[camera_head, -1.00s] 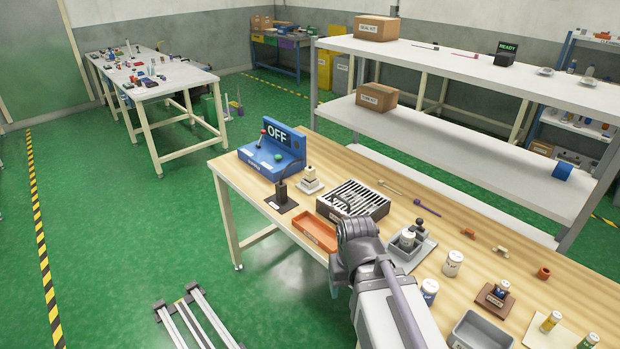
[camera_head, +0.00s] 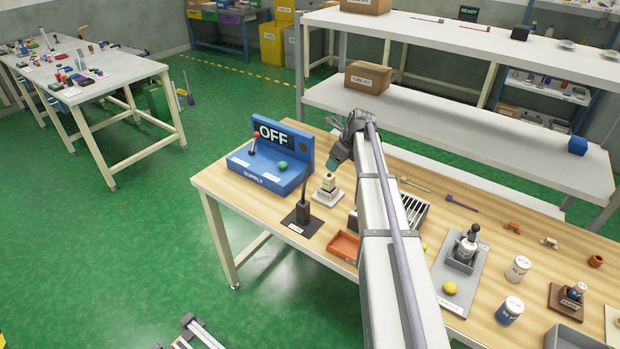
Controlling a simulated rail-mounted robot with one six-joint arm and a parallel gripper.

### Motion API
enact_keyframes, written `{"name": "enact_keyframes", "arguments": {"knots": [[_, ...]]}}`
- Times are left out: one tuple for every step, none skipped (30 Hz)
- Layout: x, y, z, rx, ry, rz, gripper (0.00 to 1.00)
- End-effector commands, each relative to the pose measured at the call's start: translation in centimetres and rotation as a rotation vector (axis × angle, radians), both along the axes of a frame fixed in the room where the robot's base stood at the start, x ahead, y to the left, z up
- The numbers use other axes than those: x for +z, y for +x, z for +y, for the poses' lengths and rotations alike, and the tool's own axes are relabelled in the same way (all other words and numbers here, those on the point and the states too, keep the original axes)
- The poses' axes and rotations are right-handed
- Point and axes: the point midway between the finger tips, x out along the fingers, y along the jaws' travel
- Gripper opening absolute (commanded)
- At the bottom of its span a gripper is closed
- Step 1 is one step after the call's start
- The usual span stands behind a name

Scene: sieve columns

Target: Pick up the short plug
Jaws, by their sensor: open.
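I cannot tell for sure which thing is the short plug. A small orange piece (camera_head: 512,227) and a small beige piece (camera_head: 549,242) lie on the right part of the wooden bench (camera_head: 480,198). A cream stepped piece (camera_head: 328,183) stands on a white base. My gripper (camera_head: 334,167) is over the bench, above and just right of the cream piece, partly hidden by my own wrist. It is open, and I see nothing held in it. My arm hides the middle of the bench.
A blue supply box (camera_head: 268,165) reading OFF and a black stand (camera_head: 303,210) are at the left. The slotted rack (camera_head: 413,212) is partly behind my arm. A grey tray (camera_head: 461,265), white jars (camera_head: 517,268) and an orange tray (camera_head: 344,246) stand nearby. A shelf (camera_head: 450,135) rises behind.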

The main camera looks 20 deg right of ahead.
Motion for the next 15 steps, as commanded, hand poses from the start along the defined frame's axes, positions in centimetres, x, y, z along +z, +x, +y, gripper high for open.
{"name": "enact_keyframes", "arguments": {"knots": [[-0.2,0.0,0.1,0.002,-0.001,0.000,0.67],[-0.5,0.0,0.2,0.002,-0.001,0.000,0.67],[-1.1,0.2,0.3,0.003,-0.002,0.000,0.67],[-1.7,0.3,0.4,0.004,-0.001,0.001,0.67],[-2.3,0.5,0.5,0.005,-0.001,0.000,0.67],[-3.2,0.8,0.7,0.005,-0.001,0.000,0.67],[-3.9,1.0,0.8,0.005,-0.001,0.000,0.67],[-4.5,1.2,1.0,0.006,-0.002,0.000,0.67],[-5.2,1.4,1.1,0.006,-0.002,0.000,0.67],[-5.5,1.6,1.2,0.006,-0.002,0.000,0.67],[-5.6,1.7,1.3,0.006,-0.002,0.000,0.67],[-5.6,1.7,1.3,0.006,-0.003,0.000,0.67],[-5.5,1.7,1.4,0.006,-0.003,0.000,0.67],[-5.4,1.8,1.4,0.006,-0.003,0.000,0.67],[-5.5,1.8,1.4,0.006,-0.003,0.000,0.67]]}}
